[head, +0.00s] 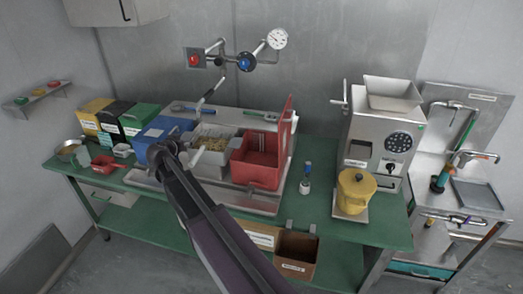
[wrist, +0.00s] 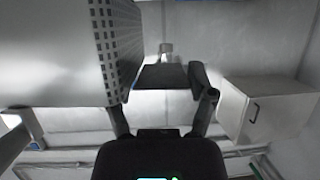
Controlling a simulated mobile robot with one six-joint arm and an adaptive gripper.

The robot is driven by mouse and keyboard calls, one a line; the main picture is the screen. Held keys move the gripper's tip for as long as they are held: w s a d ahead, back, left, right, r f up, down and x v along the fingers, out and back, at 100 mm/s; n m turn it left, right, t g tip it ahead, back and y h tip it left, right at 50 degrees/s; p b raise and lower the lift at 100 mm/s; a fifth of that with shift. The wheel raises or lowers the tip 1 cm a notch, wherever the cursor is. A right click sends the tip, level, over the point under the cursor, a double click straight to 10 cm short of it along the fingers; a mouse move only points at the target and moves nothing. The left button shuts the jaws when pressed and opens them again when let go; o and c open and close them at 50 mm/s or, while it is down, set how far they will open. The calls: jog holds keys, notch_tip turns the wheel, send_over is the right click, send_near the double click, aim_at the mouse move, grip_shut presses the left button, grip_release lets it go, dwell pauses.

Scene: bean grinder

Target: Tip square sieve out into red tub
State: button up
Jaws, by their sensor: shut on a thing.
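The square sieve (head: 205,166) is a grey metal box with yellowish beans showing in its open top, in the middle of the head view. It also fills the upper left of the wrist view (wrist: 50,55), with a plain face and a perforated side. My gripper (head: 172,148) is at the left of the sieve. In the wrist view my gripper (wrist: 163,80) is shut on a dark part beside the sieve, apparently its handle. The red tub (head: 255,173) stands just right of the sieve, with a raised red panel at its right. The sieve looks upright; its exact height is unclear.
A blue tub (head: 152,133) is left of my gripper, with green, black and yellow bins further left. A pipe with a gauge (head: 278,39) hangs above. Right of the red tub are a small bottle (head: 305,183), a yellow canister (head: 355,190) and the grinder (head: 382,130).

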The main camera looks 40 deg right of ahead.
jog(key=s+a+r+n+t+y+p, duration=0.1)
jog(key=s+a+r+p, duration=0.7)
jog(key=s+r, duration=0.1)
jog(key=shift+s+a+r+n, duration=0.15)
jog(key=shift+s+a+n, duration=0.25)
jog(key=shift+s, duration=0.25)
